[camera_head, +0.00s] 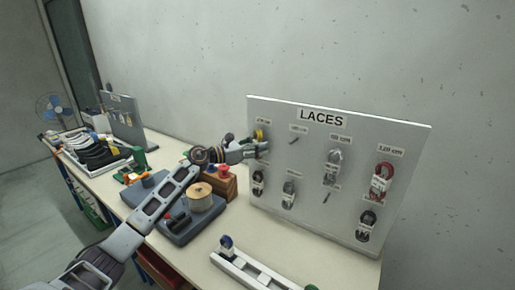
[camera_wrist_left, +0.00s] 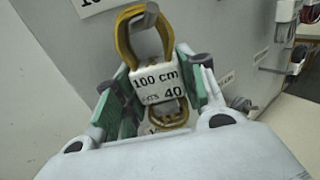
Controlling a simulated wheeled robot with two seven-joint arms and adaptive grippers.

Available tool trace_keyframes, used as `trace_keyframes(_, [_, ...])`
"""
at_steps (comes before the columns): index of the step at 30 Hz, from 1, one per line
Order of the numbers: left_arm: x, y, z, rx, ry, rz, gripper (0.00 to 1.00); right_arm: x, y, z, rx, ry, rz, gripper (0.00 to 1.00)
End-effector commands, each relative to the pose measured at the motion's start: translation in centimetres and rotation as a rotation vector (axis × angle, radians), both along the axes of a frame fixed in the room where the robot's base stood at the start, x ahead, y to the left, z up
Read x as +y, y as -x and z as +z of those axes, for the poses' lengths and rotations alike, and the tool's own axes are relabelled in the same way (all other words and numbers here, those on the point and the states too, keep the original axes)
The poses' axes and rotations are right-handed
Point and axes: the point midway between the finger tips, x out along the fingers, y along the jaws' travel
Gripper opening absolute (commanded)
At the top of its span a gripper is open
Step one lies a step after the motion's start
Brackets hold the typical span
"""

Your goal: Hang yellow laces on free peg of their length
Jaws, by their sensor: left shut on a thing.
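My left gripper (camera_head: 264,149) is at the upper left of the grey LACES board (camera_head: 310,165), shut on the yellow laces (camera_head: 259,134). In the left wrist view the gripper (camera_wrist_left: 160,90) pinches their white band, printed "100 cm", between green pads. The yellow loop (camera_wrist_left: 127,38) stands up above the band. A grey rounded peg end (camera_wrist_left: 150,17) shows at the loop's top; I cannot tell whether the loop is around it or behind it. Bare pegs show at upper middle (camera_head: 294,141) and lower middle (camera_head: 327,197) of the board. My right gripper is not in view.
Other laces hang on the board, including red ones (camera_head: 381,178), grey ones (camera_head: 333,160) and dark ones (camera_head: 367,222). A white rack (camera_head: 252,270) lies at the front.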

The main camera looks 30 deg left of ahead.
Motion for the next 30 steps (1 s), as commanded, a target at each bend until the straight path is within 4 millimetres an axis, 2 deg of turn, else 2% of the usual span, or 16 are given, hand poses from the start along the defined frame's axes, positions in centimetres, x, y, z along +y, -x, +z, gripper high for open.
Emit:
trace_keyframes(14, [0.0, 0.0, 0.1, -0.001, 0.001, 0.001, 0.22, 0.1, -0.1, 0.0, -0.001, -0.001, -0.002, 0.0])
trace_keyframes(15, [0.0, 0.0, 0.1, -0.001, 0.001, 0.001, 0.44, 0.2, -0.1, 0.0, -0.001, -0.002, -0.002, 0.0])
trace_keyframes(20, [0.1, 0.0, 0.1, -0.001, 0.001, 0.002, 0.65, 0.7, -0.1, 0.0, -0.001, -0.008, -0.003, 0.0])
trace_keyframes(27, [0.1, 0.0, 0.1, -0.001, 0.0, 0.002, 0.66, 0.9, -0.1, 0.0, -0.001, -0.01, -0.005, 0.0])
trace_keyframes(30, [0.1, 0.0, 0.0, 0.0, 0.0, 0.002, 0.66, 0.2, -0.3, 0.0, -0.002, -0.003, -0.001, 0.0])
